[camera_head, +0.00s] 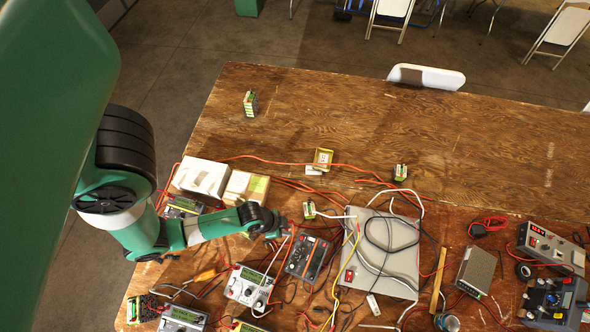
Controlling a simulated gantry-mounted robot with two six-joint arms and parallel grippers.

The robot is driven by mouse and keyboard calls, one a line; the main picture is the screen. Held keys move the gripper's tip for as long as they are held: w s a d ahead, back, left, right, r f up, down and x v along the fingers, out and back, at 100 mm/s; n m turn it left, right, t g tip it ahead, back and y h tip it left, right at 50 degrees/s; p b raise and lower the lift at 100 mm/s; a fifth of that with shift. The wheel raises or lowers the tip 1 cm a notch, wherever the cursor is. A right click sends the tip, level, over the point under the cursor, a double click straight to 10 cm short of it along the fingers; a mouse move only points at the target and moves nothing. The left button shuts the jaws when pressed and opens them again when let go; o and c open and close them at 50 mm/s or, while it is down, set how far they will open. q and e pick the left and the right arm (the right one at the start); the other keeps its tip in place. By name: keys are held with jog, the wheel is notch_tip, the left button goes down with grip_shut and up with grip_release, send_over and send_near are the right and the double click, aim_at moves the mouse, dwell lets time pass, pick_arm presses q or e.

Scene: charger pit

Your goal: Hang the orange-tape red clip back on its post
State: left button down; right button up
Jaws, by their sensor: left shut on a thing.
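My left arm comes in from the left, and my left gripper (284,229) is low over the cluttered front part of the wooden table. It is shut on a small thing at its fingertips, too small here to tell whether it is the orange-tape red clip. The gripper is just above a grey-and-orange meter (306,258) and to the left of a large grey metal box (385,262). I cannot make out the clip's post among the leads. My right gripper is not in view.
Red, black, yellow and white leads tangle across the front of the table (400,120). A power supply (552,248) stands far right. The table's back half is mostly clear.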

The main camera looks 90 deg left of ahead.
pick_arm(q)
jog(key=shift+w+r, duration=0.1)
jog(key=w+d+p, duration=0.2)
jog(key=w+d, duration=0.2)
jog(key=w, duration=0.9)
jog(key=b, duration=0.5)
send_over(325, 244)
notch_tip(325, 244, down, 5)
jog(key=shift+w+r, duration=0.15)
jog(key=shift+f+b, duration=2.8)
jog(key=shift+f, duration=0.65)
jog(key=shift+f, duration=0.25)
